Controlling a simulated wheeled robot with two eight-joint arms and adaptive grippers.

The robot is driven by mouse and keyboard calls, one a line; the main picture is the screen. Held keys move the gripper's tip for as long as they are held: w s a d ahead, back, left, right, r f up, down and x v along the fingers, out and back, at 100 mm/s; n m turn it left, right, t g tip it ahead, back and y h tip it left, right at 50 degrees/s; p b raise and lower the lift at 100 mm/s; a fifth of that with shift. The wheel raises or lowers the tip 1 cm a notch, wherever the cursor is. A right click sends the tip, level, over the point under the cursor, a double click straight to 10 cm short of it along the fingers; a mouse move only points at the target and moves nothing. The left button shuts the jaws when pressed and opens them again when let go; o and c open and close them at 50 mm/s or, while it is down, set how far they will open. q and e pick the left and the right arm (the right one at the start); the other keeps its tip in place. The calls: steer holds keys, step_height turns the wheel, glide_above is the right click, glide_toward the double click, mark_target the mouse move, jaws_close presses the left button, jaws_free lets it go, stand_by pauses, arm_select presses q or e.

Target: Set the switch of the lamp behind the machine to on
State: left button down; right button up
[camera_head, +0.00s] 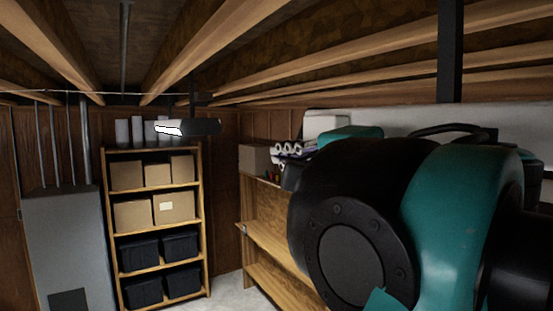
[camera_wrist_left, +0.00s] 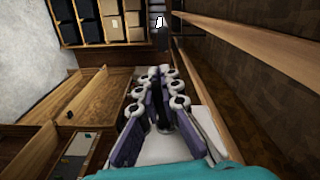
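A dark lamp (camera_head: 200,126) hangs from the ceiling left of centre, in front of the shelf unit, with a bright white patch on its left side. In the left wrist view a dark lamp-like body (camera_wrist_left: 160,40) with a bright patch shows beyond the fingertips. I cannot make out a switch or its setting. My left gripper (camera_head: 277,150) shows small in the head view, right of the lamp and partly behind my black and teal arm. My right gripper is out of view. No machine is clearly identifiable.
A shelf unit (camera_head: 155,205) with cardboard boxes and black bins stands at the back. A grey cabinet (camera_head: 60,240) is at left. A wooden bench (camera_head: 262,237) runs along the right wall. Ceiling joists (camera_head: 235,40) are low overhead. Some floor (camera_head: 230,290) is clear.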

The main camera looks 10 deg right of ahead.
arm_select(q)
steer(key=shift+w+r+m, duration=0.1)
steer(key=shift+r+m, duration=0.25)
steer(key=shift+m, duration=0.8)
steer(key=shift+s+r+m, duration=0.1)
steer(key=shift+r+m, duration=0.3)
steer(key=shift+m, duration=0.8)
steer(key=shift+w+r+m, duration=0.1)
steer(key=shift+r+m, duration=0.25)
steer(key=shift+m, duration=0.8)
